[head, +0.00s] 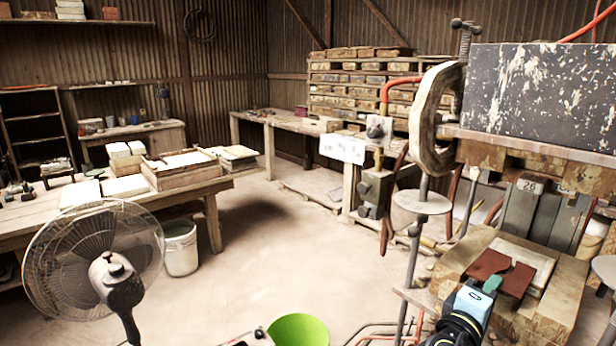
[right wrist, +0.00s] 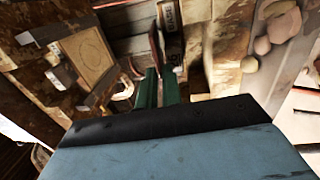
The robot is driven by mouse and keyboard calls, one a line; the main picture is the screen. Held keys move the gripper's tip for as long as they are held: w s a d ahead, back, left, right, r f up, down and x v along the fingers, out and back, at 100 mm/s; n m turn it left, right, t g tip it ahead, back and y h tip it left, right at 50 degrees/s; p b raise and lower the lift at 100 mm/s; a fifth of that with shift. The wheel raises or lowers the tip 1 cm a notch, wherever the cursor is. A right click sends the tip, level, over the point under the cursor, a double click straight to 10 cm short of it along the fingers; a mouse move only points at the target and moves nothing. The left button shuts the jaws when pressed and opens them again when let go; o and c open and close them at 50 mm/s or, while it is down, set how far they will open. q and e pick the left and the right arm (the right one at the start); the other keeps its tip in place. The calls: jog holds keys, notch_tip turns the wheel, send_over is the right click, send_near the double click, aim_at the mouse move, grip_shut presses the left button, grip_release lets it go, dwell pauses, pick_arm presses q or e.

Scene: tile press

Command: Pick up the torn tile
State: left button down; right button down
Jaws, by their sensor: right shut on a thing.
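The torn tile (head: 517,280) is a flat red-brown piece with a ragged notch, in the head view at the lower right. It lies over or just above a pale square slab (head: 541,262) in the press bed; I cannot tell whether it touches. My right gripper (head: 491,284), with a blue body and green fingers, is shut on the tile's near edge. In the right wrist view the green fingers (right wrist: 158,88) have a thin reddish edge of the tile (right wrist: 156,48) between them. My left gripper is not in view.
The press's wooden frame (head: 552,310) surrounds the slab, with its heavy speckled head block (head: 540,95) above. A metal post with a round plate (head: 422,202) stands left of it. A fan (head: 95,255) and a green bucket (head: 298,330) are left; the middle floor is clear.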

jog(key=shift+r, duration=0.35)
jog(key=r+v, duration=0.1)
jog(key=v, duration=1.3)
jog(key=shift+r, duration=0.25)
jog(key=shift+s+f, duration=0.1)
dwell(0.3)
